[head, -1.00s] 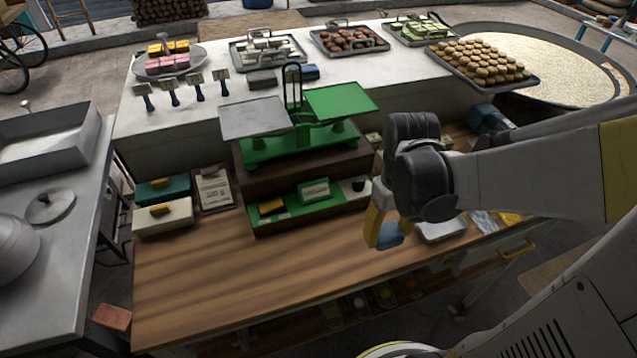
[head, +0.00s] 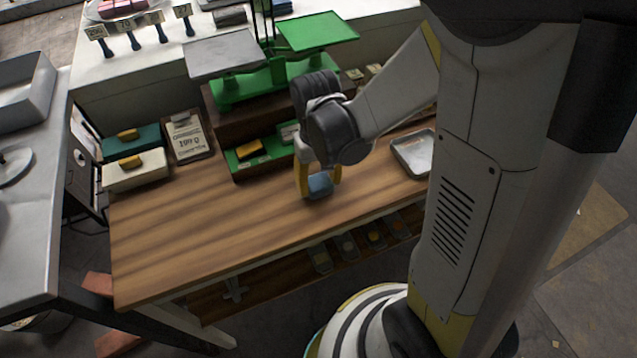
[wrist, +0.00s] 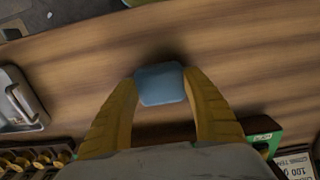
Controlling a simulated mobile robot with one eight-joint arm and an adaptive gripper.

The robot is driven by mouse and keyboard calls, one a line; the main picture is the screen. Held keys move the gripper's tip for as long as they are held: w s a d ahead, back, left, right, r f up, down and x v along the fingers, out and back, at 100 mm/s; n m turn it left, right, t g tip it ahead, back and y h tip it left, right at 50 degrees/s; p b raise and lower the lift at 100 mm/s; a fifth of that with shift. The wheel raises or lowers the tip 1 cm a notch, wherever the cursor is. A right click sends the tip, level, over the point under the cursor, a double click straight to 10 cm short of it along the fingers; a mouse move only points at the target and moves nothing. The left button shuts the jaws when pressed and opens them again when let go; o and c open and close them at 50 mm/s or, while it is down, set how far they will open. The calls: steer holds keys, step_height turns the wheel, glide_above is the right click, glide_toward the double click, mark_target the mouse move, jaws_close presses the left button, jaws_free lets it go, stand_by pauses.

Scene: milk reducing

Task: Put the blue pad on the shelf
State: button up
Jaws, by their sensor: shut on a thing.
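The blue pad (head: 320,184) is a small rounded block between the yellow fingers of my gripper (head: 319,182). In the wrist view the pad (wrist: 160,84) is pinched between both fingertips of my gripper (wrist: 161,88), over bare wood. It looks held above the wooden counter (head: 200,245), though the exact height cannot be told. A lower shelf (head: 265,285) runs beneath the counter, with several small items on it. My wrist hides part of the tray under the scale.
A green balance scale (head: 270,75) stands on a dark stand behind my gripper. A metal tray (head: 412,153) lies to the right. The counter's left and front are clear.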

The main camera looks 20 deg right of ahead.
steer(key=shift+f, duration=0.25)
steer(key=o, duration=1.3)
steer(key=shift+o, duration=0.2)
steer(key=shift+r, duration=0.1)
